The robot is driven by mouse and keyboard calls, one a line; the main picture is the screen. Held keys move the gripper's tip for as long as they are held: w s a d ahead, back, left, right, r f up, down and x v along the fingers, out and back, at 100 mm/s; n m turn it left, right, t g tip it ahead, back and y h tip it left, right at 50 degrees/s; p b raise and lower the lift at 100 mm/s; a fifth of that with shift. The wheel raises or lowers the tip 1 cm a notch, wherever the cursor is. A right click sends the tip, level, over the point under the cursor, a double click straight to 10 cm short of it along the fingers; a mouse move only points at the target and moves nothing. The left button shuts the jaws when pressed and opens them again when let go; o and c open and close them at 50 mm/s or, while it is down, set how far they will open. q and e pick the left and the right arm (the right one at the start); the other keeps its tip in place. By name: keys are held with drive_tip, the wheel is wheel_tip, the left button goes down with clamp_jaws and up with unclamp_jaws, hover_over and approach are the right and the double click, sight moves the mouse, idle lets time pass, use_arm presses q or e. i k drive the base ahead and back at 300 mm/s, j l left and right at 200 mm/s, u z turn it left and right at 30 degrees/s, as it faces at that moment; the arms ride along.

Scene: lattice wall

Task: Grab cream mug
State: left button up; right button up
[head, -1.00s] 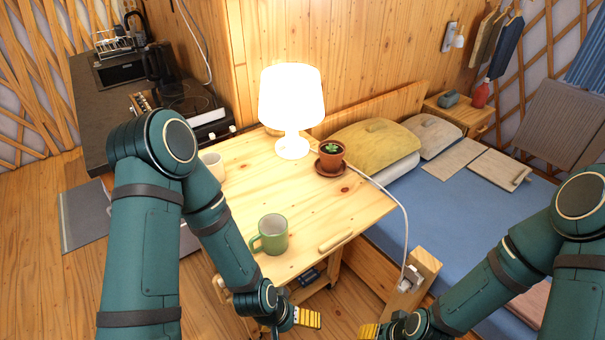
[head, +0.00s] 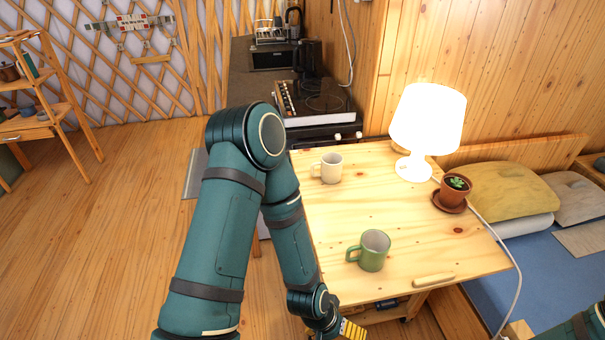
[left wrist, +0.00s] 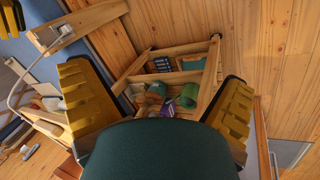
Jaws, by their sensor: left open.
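The cream mug (head: 330,168) stands upright on the wooden table (head: 390,205), near its far left edge, with its handle to the left. A green mug (head: 374,250) stands closer, near the table's front. My left gripper (head: 350,330) is low in front of the table, below the top and well away from the cream mug. In the left wrist view its yellow fingers (left wrist: 158,100) are wide apart with nothing between them. The cream mug does not show in that view.
A lit lamp (head: 428,125) and a potted plant (head: 455,188) stand on the table's right side. A dark kitchen counter (head: 245,95) lies behind. The wooden floor at left is clear. The wrist view shows a shelf (left wrist: 190,48) holding books and containers.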

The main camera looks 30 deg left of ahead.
sight(327, 169)
drive_tip(key=u, duration=0.75)
drive_tip(key=j+z, duration=0.3)
drive_tip(key=j, duration=0.2)
drive_tip(key=j+z, duration=0.25)
drive_tip(key=j, duration=0.25)
drive_tip(key=j+z, duration=0.3)
drive_tip(key=j, duration=0.15)
drive_tip(key=j+z, duration=0.3)
drive_tip(key=j, duration=0.15)
drive_tip(key=j+z, duration=0.3)
drive_tip(key=j, duration=0.15)
drive_tip(key=k+j+z, duration=0.1)
drive_tip(key=j+z, duration=0.2)
drive_tip(key=j, duration=0.15)
drive_tip(key=j+z, duration=0.3)
drive_tip(key=j, duration=0.15)
drive_tip(key=j+z, duration=0.35)
drive_tip(key=j, duration=0.15)
